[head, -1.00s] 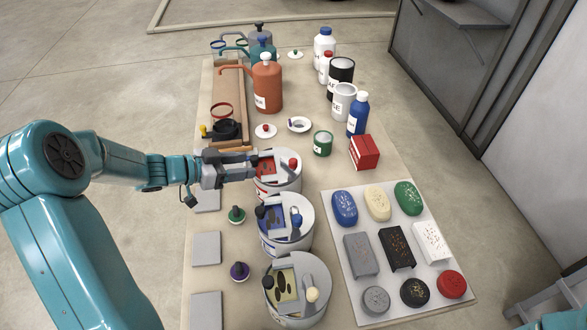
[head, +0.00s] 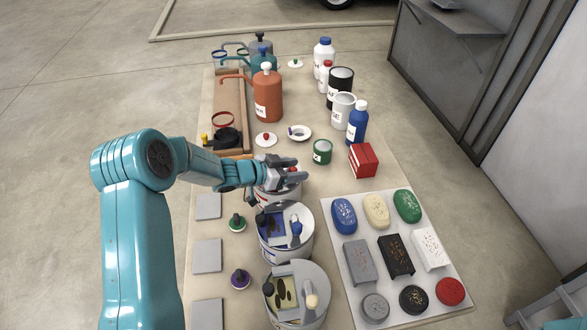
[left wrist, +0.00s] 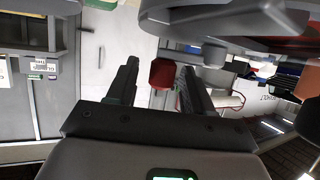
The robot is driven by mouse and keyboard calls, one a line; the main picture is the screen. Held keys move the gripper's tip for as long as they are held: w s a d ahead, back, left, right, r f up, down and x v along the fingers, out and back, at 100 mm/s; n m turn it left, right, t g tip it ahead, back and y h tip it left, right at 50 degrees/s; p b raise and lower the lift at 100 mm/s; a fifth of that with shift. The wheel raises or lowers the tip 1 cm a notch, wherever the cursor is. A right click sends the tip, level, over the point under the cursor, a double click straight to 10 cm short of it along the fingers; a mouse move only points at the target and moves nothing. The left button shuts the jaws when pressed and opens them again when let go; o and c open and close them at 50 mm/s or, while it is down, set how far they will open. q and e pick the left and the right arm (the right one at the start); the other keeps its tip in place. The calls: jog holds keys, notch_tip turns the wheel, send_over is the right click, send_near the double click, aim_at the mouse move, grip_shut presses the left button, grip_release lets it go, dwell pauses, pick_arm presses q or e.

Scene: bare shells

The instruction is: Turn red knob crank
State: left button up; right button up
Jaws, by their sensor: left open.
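The red knob (head: 293,170) sits on top of the farthest of three white cans (head: 283,198). My left gripper (head: 298,177) reaches in from the left over that can and hides most of its top. Its fingers are open, with the knob close to the fingertips. In the left wrist view the red knob (left wrist: 162,73) shows between the two spread fingers (left wrist: 157,88), apart from both as far as I can see. The crank arm under the knob is mostly hidden. My right gripper is not in view.
Nearer stand a can with a blue knob (head: 296,228) and one with a cream knob (head: 311,301). A red box (head: 362,160) and a green tin (head: 322,151) are to the right. An orange pump bottle (head: 267,97) stands behind. A white board (head: 352,287) holds several soaps.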

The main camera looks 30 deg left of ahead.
pick_arm(q)
grip_shut()
jog(key=p, duration=0.1)
jog(key=m+h+p, duration=0.1)
jog(key=m+g+h+p, duration=0.1)
jog(key=shift+s+a+r+p, duration=0.2)
jog(key=shift+a+r+p, duration=0.1)
jog(key=shift+p, duration=0.1)
jog(key=shift+s+f+m+g+h, duration=0.1)
jog(key=shift+f+m+g+h, duration=0.05)
jog(key=shift+m+g+h, duration=0.3)
jog(key=shift+s+a+f+m+g+h, duration=0.15)
jog(key=shift+m+g+h, duration=0.15)
jog(key=shift+m+g, duration=0.15)
jog(key=shift+s+a+r+m+g+h, duration=0.15)
jog(key=shift+m+g+h, duration=0.1)
jog(key=shift+m+g, duration=0.15)
jog(key=shift+f, duration=0.1)
grip_release()
jog(key=shift+s+d, duration=0.1)
jog(key=b+v, duration=0.3)
jog(key=v, duration=1.3)
